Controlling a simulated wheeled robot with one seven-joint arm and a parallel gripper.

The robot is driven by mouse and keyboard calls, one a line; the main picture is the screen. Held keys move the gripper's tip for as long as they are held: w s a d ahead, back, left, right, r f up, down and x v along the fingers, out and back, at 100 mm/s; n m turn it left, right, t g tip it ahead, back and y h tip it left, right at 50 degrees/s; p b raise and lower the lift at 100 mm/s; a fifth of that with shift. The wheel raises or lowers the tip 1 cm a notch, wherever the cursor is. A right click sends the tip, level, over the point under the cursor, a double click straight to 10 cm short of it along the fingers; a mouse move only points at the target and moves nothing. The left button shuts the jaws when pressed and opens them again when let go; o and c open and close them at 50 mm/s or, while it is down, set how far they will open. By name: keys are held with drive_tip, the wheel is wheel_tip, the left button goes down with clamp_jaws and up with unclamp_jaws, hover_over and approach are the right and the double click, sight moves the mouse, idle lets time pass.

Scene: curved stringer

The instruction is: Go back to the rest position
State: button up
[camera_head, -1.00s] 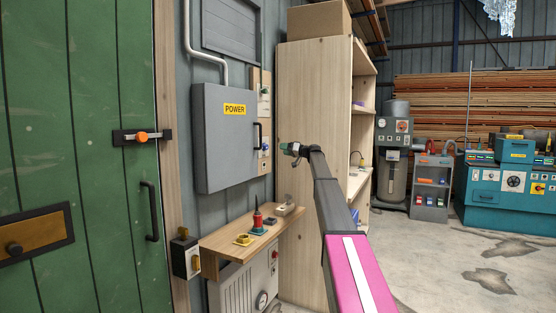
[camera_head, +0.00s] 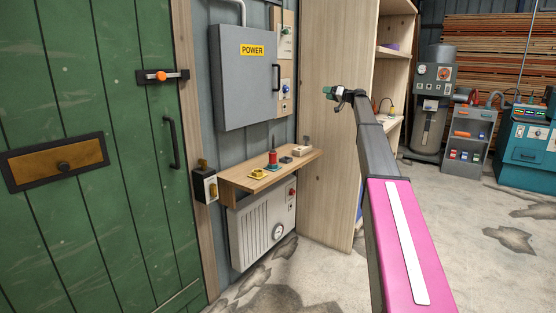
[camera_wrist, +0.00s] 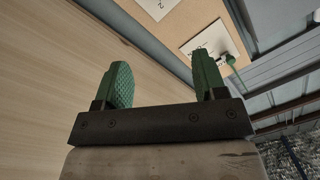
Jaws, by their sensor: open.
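My gripper (camera_head: 331,93) is at the end of my raised arm in the head view, in front of the pale wooden side of a tall shelf unit (camera_head: 340,150). In the wrist view its two green fingers (camera_wrist: 162,84) stand wide apart with nothing between them. My gripper is empty and apart from the things around it. The grey POWER box (camera_head: 245,78) is on the wall to its left. Switch panels (camera_head: 284,92) with a green knob are mounted beside the box, and a panel with a green part (camera_wrist: 212,46) shows in the wrist view.
A green door (camera_head: 90,230) is at left. Machines (camera_head: 433,95) stand at right. Concrete floor (camera_head: 480,245) is open at front right.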

drive_tip(key=s+a+f+m+g+h, duration=0.15)
drive_tip(key=s+a+f, duration=0.25)
drive_tip(key=s+f, duration=0.75)
drive_tip(key=s+a+f+m+g+h, duration=0.1)
drive_tip(key=s+a+f+g+h, duration=0.15)
drive_tip(key=s+f, duration=0.9)
drive_tip(key=s+a+f+m+g+h, duration=0.1)
drive_tip(key=s+a+f+h, duration=0.25)
drive_tip(key=s+f, duration=0.85)
drive_tip(key=s+f+g+h, duration=0.1)
drive_tip(key=s+f+h, duration=0.1)
drive_tip(key=s+f, duration=0.5)
drive_tip(key=s+d+f+m+g+h, duration=0.1)
drive_tip(key=s+f, duration=0.6)
drive_tip(key=s, duration=1)
drive_tip(key=s+f+g+h, duration=0.3)
drive_tip(key=s+f+h, duration=0.2)
drive_tip(key=s, duration=0.8)
wheel_tip(320, 180, down, 3)
drive_tip(key=shift+d, duration=0.3)
